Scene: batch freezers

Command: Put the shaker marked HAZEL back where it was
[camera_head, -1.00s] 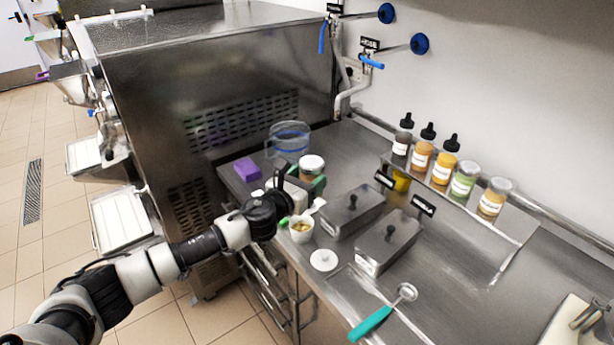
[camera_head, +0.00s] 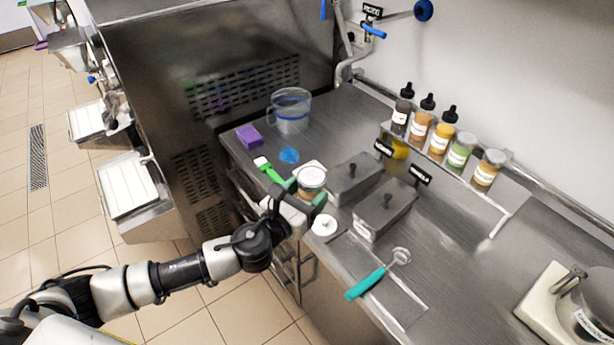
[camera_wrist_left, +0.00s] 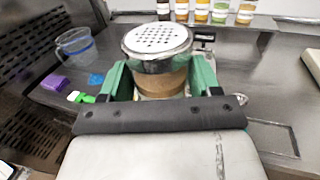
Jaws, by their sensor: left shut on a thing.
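A clear shaker (camera_head: 312,180) with a perforated metal lid and brown contents is in my left gripper (camera_head: 308,190). In the left wrist view the shaker (camera_wrist_left: 158,68) stands upright between the green fingers of the gripper (camera_wrist_left: 160,84), which are shut on it. No label on it can be read. It is at the counter's front edge, left of the grey lidded boxes; I cannot tell its height above the counter. A green-filled shaker (camera_head: 460,152) and an orange-filled shaker (camera_head: 487,170) stand at the right of the bottle row by the wall. My right gripper is not in view.
Three dropper bottles (camera_head: 421,127) stand left of those shakers.

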